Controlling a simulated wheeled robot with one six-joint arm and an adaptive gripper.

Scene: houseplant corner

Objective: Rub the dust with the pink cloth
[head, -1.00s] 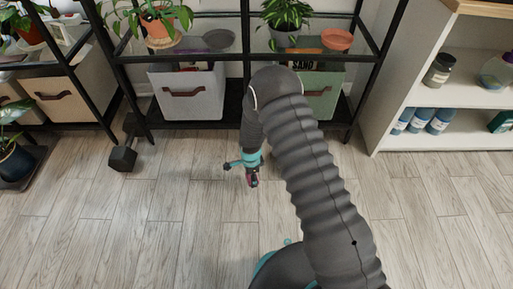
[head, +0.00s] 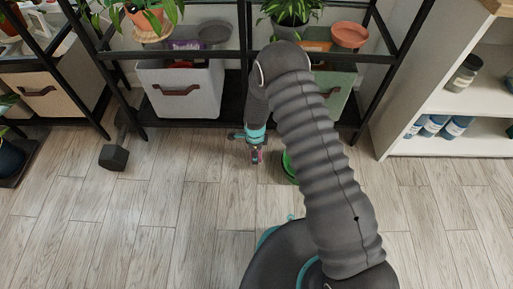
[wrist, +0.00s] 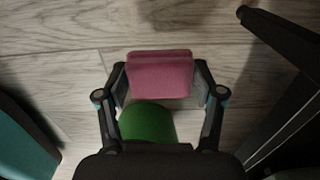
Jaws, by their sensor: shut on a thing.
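The pink cloth (wrist: 160,74) shows in the wrist view as a flat, folded pad between my fingertips. My gripper (wrist: 162,88) is shut on it. In the head view my gripper (head: 256,158) hangs low over the wood floor in front of the shelf, with a small bit of pink at its tip. I cannot tell whether the cloth touches the floor. I see no dust in either view; my arm hides part of the floor.
A green rounded object (head: 289,166) stands on the floor just right of my gripper, partly hidden by my arm; a green shape (wrist: 147,122) shows nearer in the wrist view. Black shelf posts stand behind. The front left floor is clear.

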